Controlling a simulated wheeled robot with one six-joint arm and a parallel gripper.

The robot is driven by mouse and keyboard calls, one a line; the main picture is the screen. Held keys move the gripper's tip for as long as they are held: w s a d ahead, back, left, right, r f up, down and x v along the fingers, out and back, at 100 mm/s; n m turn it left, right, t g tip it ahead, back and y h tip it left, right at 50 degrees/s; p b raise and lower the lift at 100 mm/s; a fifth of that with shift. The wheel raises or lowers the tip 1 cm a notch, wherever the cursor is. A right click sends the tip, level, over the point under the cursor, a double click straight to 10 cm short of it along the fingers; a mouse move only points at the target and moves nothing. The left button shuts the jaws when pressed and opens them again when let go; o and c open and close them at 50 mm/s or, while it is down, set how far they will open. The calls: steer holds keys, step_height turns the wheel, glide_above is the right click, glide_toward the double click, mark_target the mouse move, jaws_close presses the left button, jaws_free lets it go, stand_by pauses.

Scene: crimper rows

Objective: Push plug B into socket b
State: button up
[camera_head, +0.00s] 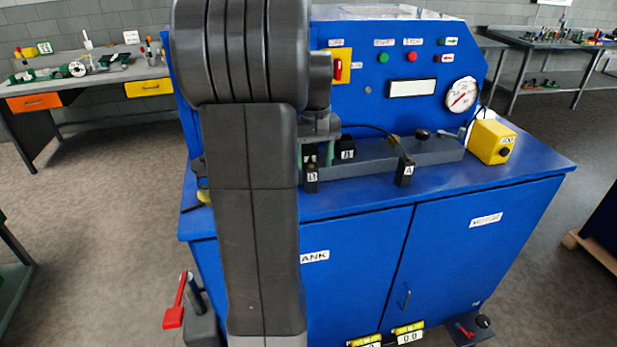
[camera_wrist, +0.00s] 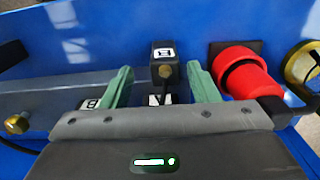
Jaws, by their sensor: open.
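Plug B (camera_head: 311,174) is a small black block with a white label, at the front edge of a grey rail. In the wrist view, the black block with a white label and a brass round part (camera_wrist: 163,72) appears between my green fingertips. My gripper (camera_head: 315,158) is open, its fingers on either side of the block with gaps visible; I cannot tell its height above it. A black block with a B-like label (camera_head: 346,148), apparently socket b, stands behind the rail, right of my gripper. Its label seems to show in the wrist view (camera_wrist: 90,103), partly hidden.
Plug A (camera_head: 405,172) with a black cable sits farther right on the rail (camera_head: 440,152). A yellow box (camera_head: 491,142) stands at the right of the blue bench. A red cylinder (camera_wrist: 243,75) is close beside one finger. My arm hides the bench's left part.

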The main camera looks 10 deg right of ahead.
mark_target(311, 177)
steer(key=shift+w+a+f+p, duration=0.15)
steer(key=shift+f+p, duration=0.15)
steer(key=shift+f, duration=1.2)
steer(key=shift+w+a+f+p, duration=0.15)
steer(key=shift+f+p, duration=0.1)
steer(key=shift+f, duration=1.2)
steer(key=shift+s, duration=0.1)
steer(key=c, duration=1.2)
